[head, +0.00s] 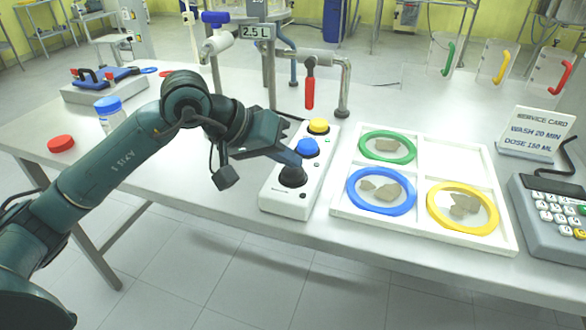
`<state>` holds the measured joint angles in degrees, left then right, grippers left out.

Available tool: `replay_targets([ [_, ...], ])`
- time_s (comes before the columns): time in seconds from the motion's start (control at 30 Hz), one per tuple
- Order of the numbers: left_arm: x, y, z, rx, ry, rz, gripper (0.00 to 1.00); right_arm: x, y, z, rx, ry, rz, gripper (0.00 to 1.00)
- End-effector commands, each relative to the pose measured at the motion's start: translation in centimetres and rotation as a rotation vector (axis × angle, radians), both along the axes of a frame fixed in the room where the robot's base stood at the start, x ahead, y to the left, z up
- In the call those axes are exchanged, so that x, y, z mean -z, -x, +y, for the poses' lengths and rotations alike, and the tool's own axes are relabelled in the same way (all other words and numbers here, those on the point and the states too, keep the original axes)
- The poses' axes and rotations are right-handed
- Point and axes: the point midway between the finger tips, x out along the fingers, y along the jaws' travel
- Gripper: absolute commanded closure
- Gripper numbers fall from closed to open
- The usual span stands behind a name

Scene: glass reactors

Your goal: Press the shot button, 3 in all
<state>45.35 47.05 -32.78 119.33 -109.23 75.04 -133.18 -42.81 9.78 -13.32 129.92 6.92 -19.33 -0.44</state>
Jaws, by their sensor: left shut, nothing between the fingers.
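A white button box (290,206) lies on the table in the middle of the head view. In a row from back to front it has a yellow button (318,126), a blue button (307,147) and a black button (292,178). No label that I can read tells which is the shot button. My left gripper (298,163) is shut and empty, reaching in from the left. Its tips are over the back edge of the black button, just in front of the blue one; I cannot tell if they touch. My right gripper is out of view.
A white tray (424,223) with green, blue and yellow ringed dishes stands right of the box. A red-handled tap (310,85) hangs behind the box. A service card (537,134) and a keypad device (551,215) are at the right. A blue-capped jar (109,112) stands behind my arm.

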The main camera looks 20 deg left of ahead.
Motion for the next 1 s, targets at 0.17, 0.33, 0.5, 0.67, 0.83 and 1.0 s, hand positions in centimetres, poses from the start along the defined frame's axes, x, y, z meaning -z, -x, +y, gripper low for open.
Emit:
replay_targets([
  [0.17, 0.26, 0.01, 0.00, 0.001, 0.000, 0.001, 1.00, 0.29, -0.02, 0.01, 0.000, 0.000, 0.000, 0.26],
  [0.33, 0.42, 0.02, 0.00, 0.001, -0.001, 0.002, 1.00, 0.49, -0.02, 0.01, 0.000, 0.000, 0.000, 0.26],
  [0.5, 0.59, 0.03, 0.00, 0.000, -0.001, 0.002, 1.00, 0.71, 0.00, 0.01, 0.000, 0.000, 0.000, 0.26],
  [0.67, 0.53, 0.04, 0.00, 0.000, -0.001, 0.003, 1.00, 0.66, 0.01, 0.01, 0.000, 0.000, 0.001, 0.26],
  [0.83, 0.41, 0.03, 0.00, 0.000, -0.001, 0.002, 1.00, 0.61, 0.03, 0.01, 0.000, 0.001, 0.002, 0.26],
  [1.0, -0.38, 0.00, 0.01, 0.001, -0.001, 0.002, 1.00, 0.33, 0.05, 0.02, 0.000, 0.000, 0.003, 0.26],
])
